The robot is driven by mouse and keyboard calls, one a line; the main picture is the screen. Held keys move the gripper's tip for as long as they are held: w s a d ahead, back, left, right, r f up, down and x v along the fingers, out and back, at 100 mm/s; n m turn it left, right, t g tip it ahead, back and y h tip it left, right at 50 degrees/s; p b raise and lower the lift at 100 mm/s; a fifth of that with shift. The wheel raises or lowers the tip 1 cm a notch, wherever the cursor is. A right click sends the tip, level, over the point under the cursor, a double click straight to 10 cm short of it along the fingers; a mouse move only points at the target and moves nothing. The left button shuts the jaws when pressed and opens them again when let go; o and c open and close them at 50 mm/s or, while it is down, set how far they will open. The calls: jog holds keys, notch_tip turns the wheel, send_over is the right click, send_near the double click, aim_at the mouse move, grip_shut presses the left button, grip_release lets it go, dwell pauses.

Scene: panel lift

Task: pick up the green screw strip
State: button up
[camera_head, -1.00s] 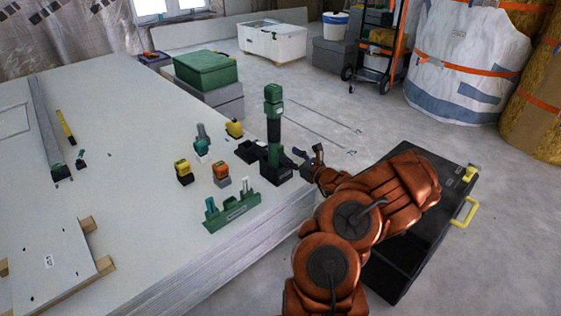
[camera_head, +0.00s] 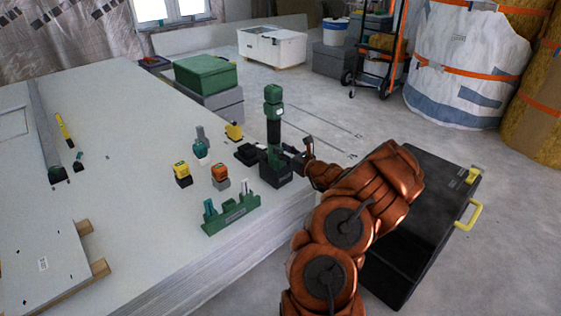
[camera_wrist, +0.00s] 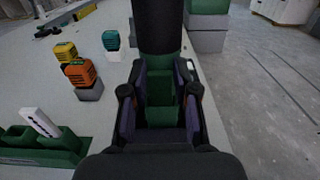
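A green and black upright tool (camera_head: 273,125) stands at the table's right edge on a dark base. My gripper (camera_wrist: 160,105) is at its lower part, with fingers apart on both sides of a green piece (camera_wrist: 162,98). Whether the fingers touch it, and whether this piece is the screw strip, I cannot tell. A teal-green ribbed block (camera_head: 200,148) sits on a light holder left of the tool and also shows in the wrist view (camera_wrist: 111,40). A green rack (camera_head: 232,216) with upright pieces stands nearer the front edge.
A yellow block (camera_head: 181,169) and an orange block (camera_head: 219,172) stand left of the tool on the pale panel stack (camera_head: 130,200). Another yellow piece (camera_head: 234,132) lies behind. A black case (camera_head: 410,255) stands right of the table. The left middle of the panel is mostly clear.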

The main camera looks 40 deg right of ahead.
aim_at(278, 128)
grip_shut()
jog(key=shift+r+p, duration=0.3)
jog(key=shift+r, duration=0.25)
notch_tip(278, 128, up, 7)
jog(key=p, duration=0.3)
jog(key=shift+f, duration=0.1)
jog(key=s+f+p, duration=0.1)
jog(key=s+p, duration=0.4)
jog(key=s, duration=1.3)
jog(key=shift+a+p, duration=0.2)
jog(key=shift+p, duration=0.1)
jog(key=shift+r+p, duration=0.4)
jog(key=shift+p, duration=0.3)
